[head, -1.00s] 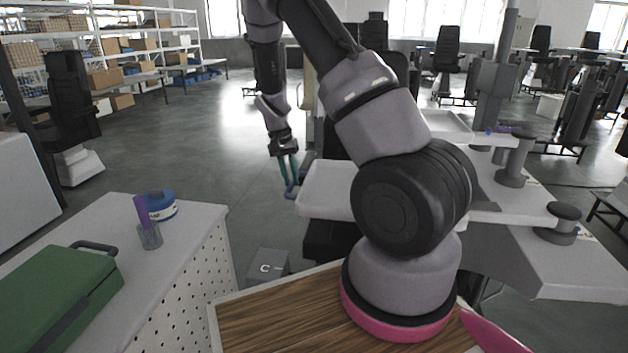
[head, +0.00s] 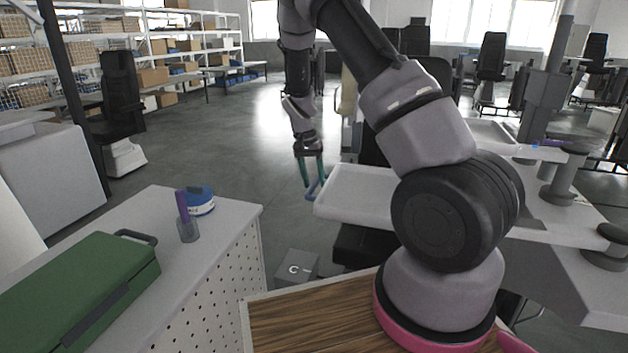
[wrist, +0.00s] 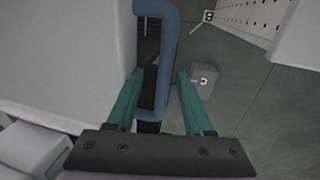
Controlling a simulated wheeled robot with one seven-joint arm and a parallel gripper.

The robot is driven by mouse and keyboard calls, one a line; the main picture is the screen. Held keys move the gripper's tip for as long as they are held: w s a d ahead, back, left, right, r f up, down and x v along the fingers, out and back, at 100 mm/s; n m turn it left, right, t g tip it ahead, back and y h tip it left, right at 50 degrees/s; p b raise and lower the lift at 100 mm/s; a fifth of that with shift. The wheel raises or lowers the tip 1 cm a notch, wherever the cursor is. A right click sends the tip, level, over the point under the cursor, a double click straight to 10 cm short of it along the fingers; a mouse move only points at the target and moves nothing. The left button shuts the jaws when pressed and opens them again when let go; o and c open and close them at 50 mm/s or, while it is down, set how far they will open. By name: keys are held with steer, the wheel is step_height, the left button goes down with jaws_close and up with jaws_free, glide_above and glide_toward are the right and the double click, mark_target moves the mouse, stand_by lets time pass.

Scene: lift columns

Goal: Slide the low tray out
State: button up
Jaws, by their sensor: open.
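A white tray (head: 358,192) juts out to the left from the grey column unit in the head view, with a blue bar handle (head: 314,190) at its left end. In the wrist view the handle (wrist: 172,40) is a long blue loop along the edge of the pale tray (wrist: 70,55). My gripper (head: 315,185) has teal fingers and is open at the handle. In the wrist view the fingers of my gripper (wrist: 160,78) stand on either side of the handle's bar, with a gap visible on the right. Part of the tray is hidden behind my arm.
A second pale tray (head: 490,134) sits farther back. A grey box marked C (head: 297,267) stands on the floor below. At the left a white cabinet (head: 225,215) holds a green case (head: 75,290), a blue roll and a purple pen in a cup. Open floor lies left of the handle.

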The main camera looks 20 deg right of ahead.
step_height(320, 180, up, 11)
steer(key=w+a, duration=0.1)
steer(key=shift+a+f, duration=0.2)
steer(key=shift+a, duration=0.1)
steer(key=shift+r, duration=0.1)
steer(key=s+d+r+t+y, duration=0.1)
steer(key=s+r+t+y, duration=0.1)
steer(key=s+r, duration=0.55)
steer(key=s+r+t+y, duration=0.15)
steer(key=s+r, duration=0.25)
steer(key=r, duration=0.6)
steer(key=s+r+n+t, duration=0.1)
steer(key=s+r+t, duration=0.1)
steer(key=s, duration=0.6)
steer(key=s+r+n+t, duration=0.1)
steer(key=s+r+t, duration=0.2)
steer(key=s, duration=0.6)
steer(key=shift+s+r+n, duration=0.3)
steer(key=shift+r, duration=0.7)
steer(key=shift+a, duration=0.1)
